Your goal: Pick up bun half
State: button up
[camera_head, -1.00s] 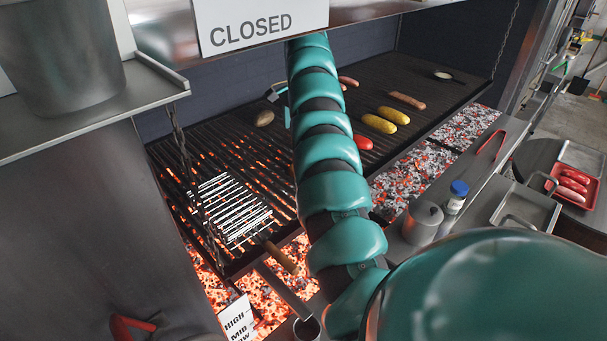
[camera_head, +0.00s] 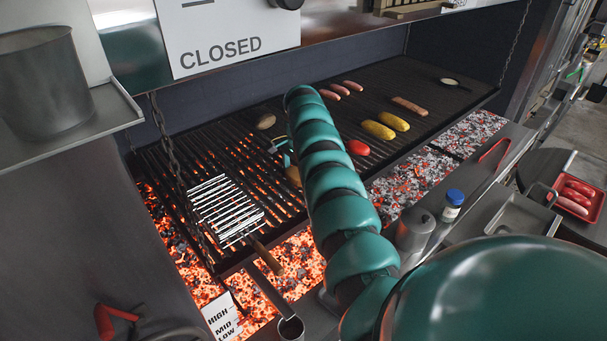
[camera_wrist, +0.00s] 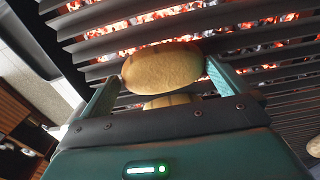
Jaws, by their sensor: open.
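A tan, rounded bun half (camera_wrist: 163,66) lies over the grill bars in the wrist view. My gripper (camera_wrist: 163,74) is open, with one finger on each side of it. The right finger is very close to it; I cannot tell whether it touches. A second pale tan piece (camera_wrist: 166,101) shows just below, partly hidden by the gripper body. In the head view my gripper (camera_head: 282,150) is low over the grill, largely hidden by my arm. A tan piece (camera_head: 293,175) shows beside the arm there, partly covered.
The grill (camera_head: 420,83) also holds a brown oval item (camera_head: 265,121), two yellow corn cobs (camera_head: 378,129), a red tomato-like item (camera_head: 357,147) and several sausages (camera_head: 353,85). A wire basket (camera_head: 226,208) lies left. A hanging chain (camera_head: 166,145) and the CLOSED sign (camera_head: 225,40) are near.

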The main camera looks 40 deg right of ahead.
aim_at(297, 172)
jog(key=shift+w+a+f, duration=0.1)
jog(key=shift+w+f, duration=0.1)
jog(key=c, duration=0.6)
jog(key=shift+r, duration=0.2)
jog(key=shift+r+b, duration=0.5)
jog(key=shift+r, duration=0.65)
jog(key=shift+s+r+b, duration=0.1)
jog(key=shift+r+b, duration=0.75)
jog(key=shift+r, duration=0.3)
notch_tip(297, 172, up, 5)
jog(key=p, duration=0.5)
jog(key=shift+r, duration=0.1)
